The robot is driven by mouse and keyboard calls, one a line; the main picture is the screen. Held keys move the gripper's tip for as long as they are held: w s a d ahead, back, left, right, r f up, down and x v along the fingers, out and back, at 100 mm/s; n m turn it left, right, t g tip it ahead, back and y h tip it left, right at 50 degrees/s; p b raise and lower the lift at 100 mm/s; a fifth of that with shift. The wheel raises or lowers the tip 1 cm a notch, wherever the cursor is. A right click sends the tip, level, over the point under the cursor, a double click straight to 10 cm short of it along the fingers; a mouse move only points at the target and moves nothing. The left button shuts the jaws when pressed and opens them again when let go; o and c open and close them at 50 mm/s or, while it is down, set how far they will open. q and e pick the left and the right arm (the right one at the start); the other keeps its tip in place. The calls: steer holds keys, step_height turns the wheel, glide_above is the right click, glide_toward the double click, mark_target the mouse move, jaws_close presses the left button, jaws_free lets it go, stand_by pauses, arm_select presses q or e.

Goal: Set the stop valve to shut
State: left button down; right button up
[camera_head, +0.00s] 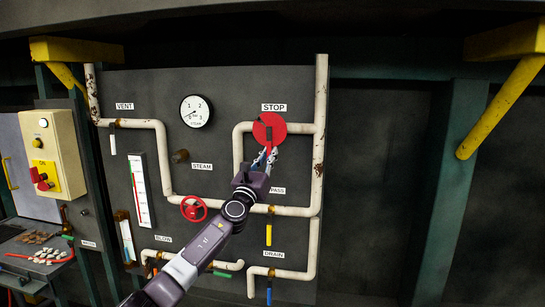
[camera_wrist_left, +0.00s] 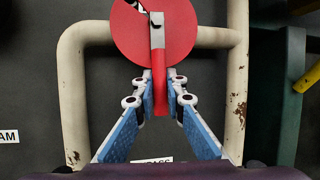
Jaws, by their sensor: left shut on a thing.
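The stop valve is a red disc (camera_head: 264,129) under the STOP label (camera_head: 273,107), on a white pipe loop. In the left wrist view the red disc (camera_wrist_left: 180,35) has a grey metal lever piece (camera_wrist_left: 157,32) in front of it, and a red handle (camera_wrist_left: 159,80) hangs straight down from it. My left gripper (camera_head: 266,158) reaches up from below, and in the left wrist view its blue-padded fingers (camera_wrist_left: 160,100) are shut on the red handle from both sides. My right gripper is not in view.
White pipes (camera_head: 321,120) run around the valve on the dark panel. A red handwheel (camera_head: 194,208), a yellow handle (camera_head: 268,235) and a gauge (camera_head: 196,111) are nearby. A yellow control box (camera_head: 52,150) stands at the left. A yellow brace (camera_head: 500,107) juts out at the right.

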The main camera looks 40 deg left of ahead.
arm_select(q)
steer(key=shift+f+m, duration=0.15)
steer(key=shift+m, duration=0.25)
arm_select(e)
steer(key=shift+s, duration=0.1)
arm_select(q)
steer(key=c, duration=2)
jaws_free()
steer(key=shift+a, duration=0.1)
steer(key=shift+o, duration=0.2)
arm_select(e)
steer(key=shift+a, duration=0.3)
arm_select(q)
steer(key=shift+s, duration=0.2)
steer(key=v, duration=1.1)
steer(key=shift+s, duration=0.3)
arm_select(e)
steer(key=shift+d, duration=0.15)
arm_select(q)
steer(key=shift+f, duration=0.1)
